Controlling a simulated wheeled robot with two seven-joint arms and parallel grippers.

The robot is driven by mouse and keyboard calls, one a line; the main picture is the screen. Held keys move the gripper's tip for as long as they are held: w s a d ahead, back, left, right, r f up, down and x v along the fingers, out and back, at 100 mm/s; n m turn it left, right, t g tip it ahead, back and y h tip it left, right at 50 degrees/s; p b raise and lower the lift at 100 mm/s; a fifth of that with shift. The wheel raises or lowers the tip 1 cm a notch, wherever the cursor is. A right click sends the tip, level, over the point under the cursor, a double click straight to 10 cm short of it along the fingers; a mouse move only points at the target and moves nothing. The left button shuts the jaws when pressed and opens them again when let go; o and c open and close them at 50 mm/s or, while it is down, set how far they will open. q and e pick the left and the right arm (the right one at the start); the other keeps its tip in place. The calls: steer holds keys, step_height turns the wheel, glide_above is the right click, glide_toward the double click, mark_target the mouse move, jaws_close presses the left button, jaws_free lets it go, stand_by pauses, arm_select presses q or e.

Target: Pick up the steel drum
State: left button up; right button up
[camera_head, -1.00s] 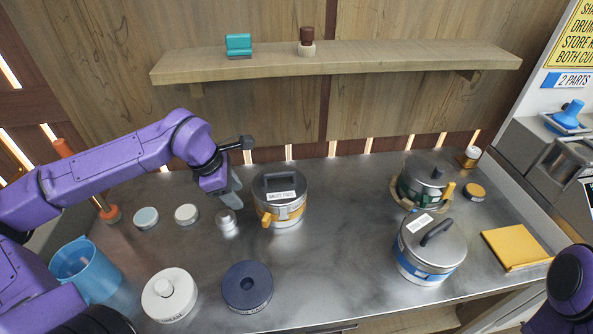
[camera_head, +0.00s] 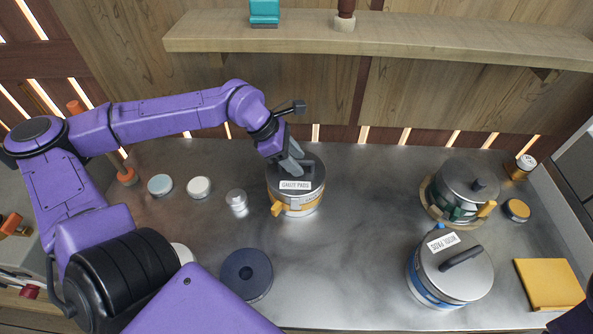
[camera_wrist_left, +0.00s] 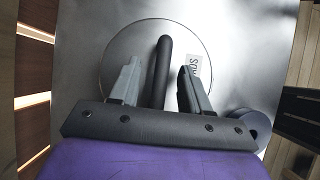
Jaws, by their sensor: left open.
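A steel drum (camera_head: 300,203) with an orange band, a flat grey lid and a white label stands left of the middle of the counter. Its dark bar handle (camera_wrist_left: 162,70) shows in the left wrist view, on the round lid (camera_wrist_left: 118,48). My left gripper (camera_head: 297,165) is over this lid. In the left wrist view its two fingers (camera_wrist_left: 158,82) are open, one on each side of the handle, with gaps showing. Two more steel drums stand to the right, one blue-banded (camera_head: 465,275) and one green-banded (camera_head: 465,183). My right gripper is out of view.
A small silver item (camera_head: 237,200) stands just left of the orange-banded drum. A navy round container (camera_head: 246,274) is in front. Two small round tins (camera_head: 199,187) lie further left. A wooden shelf (camera_head: 420,38) runs above. The counter's middle is clear.

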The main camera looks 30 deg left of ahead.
arm_select(q)
steer(key=shift+d+f, duration=0.3)
steer(key=shift+f, duration=0.1)
steer(key=shift+a, duration=0.1)
jaws_close()
steer(key=shift+w+r, duration=0.1)
stand_by(0.9)
